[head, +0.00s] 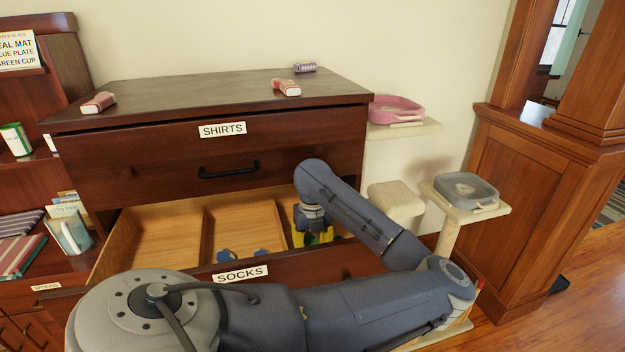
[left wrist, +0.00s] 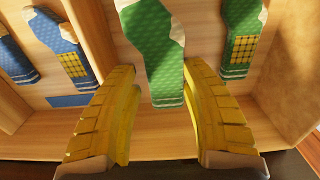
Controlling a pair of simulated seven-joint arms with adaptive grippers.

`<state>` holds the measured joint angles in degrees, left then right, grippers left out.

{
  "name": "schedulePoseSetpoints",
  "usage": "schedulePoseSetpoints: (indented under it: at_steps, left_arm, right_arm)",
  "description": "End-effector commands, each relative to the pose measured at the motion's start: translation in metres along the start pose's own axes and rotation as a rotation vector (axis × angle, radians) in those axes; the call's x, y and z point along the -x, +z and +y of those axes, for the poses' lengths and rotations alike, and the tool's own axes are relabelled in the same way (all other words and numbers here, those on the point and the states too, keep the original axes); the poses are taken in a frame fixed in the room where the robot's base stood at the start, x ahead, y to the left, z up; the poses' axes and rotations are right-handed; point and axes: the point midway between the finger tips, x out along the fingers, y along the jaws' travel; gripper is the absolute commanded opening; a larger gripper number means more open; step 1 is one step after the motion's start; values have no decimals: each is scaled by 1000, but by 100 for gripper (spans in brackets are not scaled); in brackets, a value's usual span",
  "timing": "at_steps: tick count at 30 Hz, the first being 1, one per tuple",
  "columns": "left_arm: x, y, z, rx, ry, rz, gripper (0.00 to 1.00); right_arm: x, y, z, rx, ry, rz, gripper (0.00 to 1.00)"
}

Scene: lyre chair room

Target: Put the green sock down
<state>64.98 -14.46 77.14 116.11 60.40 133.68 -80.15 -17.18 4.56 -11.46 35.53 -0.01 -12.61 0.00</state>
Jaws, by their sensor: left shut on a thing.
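My left gripper (head: 314,238) reaches down into the right compartment of the open SOCKS drawer (head: 325,262). In the left wrist view my left gripper's yellow fingers (left wrist: 158,80) are on either side of a green sock (left wrist: 155,45) and shut on it. The sock has a white-striped cuff, which lies between the fingers. A second green sock (left wrist: 243,40) with a yellow checked patch lies to its right in the same compartment. Whether the held sock touches the drawer floor is hard to tell. In the head view the arm hides most of this compartment. My right gripper is not in view.
Two blue socks (left wrist: 70,60) lie in the middle compartment, beyond a wooden divider. The left compartment (head: 165,240) looks empty. The closed SHIRTS drawer (head: 150,165) is just above.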

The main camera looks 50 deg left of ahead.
Motion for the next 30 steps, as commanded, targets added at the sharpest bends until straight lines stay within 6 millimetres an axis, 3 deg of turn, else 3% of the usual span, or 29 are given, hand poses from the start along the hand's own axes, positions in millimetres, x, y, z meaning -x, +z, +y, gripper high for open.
schedulePoseSetpoints:
  at_steps: [1,6,17,30]
  left_arm:
    - [0,0,0,0,0,0,49]
    - [0,0,0,0,0,0,67]
    - [7,0,0,1,-1,-1,67]
    - [72,1,-1,0,-5,-2,67]
  right_arm:
    - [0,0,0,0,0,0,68]
    - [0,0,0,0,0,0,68]
    - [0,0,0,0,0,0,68]
    - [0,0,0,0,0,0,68]
